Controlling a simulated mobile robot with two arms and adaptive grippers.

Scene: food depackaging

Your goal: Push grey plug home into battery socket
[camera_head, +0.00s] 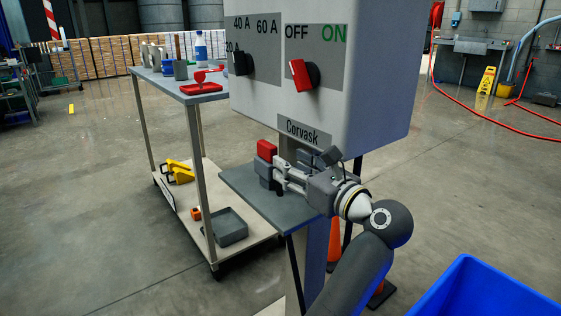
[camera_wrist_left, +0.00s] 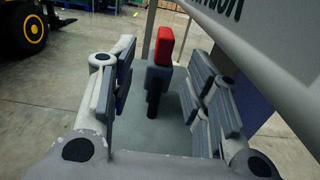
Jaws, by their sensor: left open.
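My left gripper (camera_head: 279,174) is at the small grey shelf (camera_head: 240,181) under the Corvask charger cabinet. It is open. In the left wrist view its two padded fingers stand apart, and the gripper (camera_wrist_left: 162,75) has a red-topped block (camera_wrist_left: 165,45) ahead, between its fingers. This block has a grey lower body (camera_wrist_left: 158,78) and a dark stem below, and stands upright on the shelf. The red block (camera_head: 266,149) also shows in the head view, just beyond the fingertips. I cannot tell which part is the grey plug. No battery socket is clearly seen. My right gripper is not in view.
The charger cabinet (camera_head: 375,80) overhangs the shelf, with a red knob (camera_head: 303,75) and a black knob (camera_head: 243,63). A cart (camera_head: 205,96) with a red item (camera_head: 200,88) stands to the left. A blue bin (camera_head: 480,295) is at lower right.

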